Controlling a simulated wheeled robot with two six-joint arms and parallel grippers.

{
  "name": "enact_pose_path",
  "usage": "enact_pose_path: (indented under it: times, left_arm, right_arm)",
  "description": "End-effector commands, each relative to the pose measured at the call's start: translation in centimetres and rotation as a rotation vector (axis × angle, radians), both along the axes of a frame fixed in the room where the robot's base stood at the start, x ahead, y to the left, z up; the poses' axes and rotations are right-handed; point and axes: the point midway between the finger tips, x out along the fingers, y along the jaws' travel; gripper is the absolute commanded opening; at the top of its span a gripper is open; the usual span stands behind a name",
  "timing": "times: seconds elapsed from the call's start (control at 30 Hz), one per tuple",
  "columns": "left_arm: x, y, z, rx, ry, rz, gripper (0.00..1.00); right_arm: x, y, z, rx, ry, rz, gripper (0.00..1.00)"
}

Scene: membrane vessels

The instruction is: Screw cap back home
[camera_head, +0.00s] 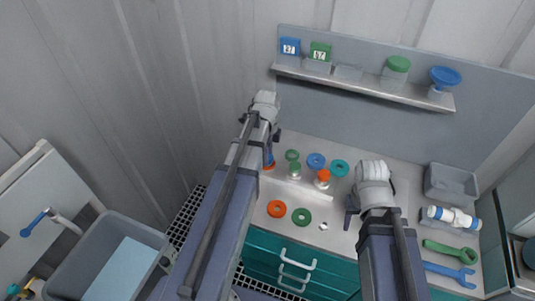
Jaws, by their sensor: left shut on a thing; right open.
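My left gripper (272,141) is shut on a small blue piece (268,157), mostly hidden by the gripper, above the back left of the bench; I cannot tell its full shape. An orange edge shows just below it. A small vessel with a green cap (294,168) stands to the right of the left gripper. Beside it stands a vessel with an orange cap (323,175). My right gripper (352,208) is open over the middle of the bench, right of the vessels, with nothing seen in it.
Green (292,155), blue (316,160) and teal (339,168) rings lie behind the vessels; orange (277,208) and green (301,217) rings lie in front. A shelf (365,86) holds a green-lidded jar (396,68) and blue funnel (444,77). Wrenches (449,252) lie right.

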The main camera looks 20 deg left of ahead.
Motion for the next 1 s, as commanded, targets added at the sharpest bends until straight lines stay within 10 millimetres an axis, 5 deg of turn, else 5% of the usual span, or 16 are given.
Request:
enact_pose_path:
  times: [0.2, 0.23, 0.5, 0.8, 1.0]
  left_arm:
    - [0.2, 0.1, 0.1, 0.002, -0.004, -0.002, 0.00]
    - [0.2, 0.1, 0.1, 0.002, -0.004, -0.002, 0.52]
    - [0.1, 0.0, 0.0, 0.001, -0.002, -0.001, 0.82]
    - [0.0, 0.0, 0.2, 0.000, -0.001, 0.000, 0.83]
    - [0.0, 0.0, 2.4, 0.000, -0.001, 0.000, 0.83]
  right_arm:
    - [0.0, 0.0, 0.1, 0.000, 0.000, 0.000, 0.50]
    - [0.0, 0.0, 0.1, 0.000, 0.000, 0.000, 0.50]
    - [0.0, 0.0, 0.0, 0.000, 0.000, 0.000, 0.50]
    - [0.0, 0.0, 0.2, 0.000, 0.000, 0.000, 0.50]
    - [0.0, 0.0, 2.4, 0.000, 0.000, 0.000, 0.50]
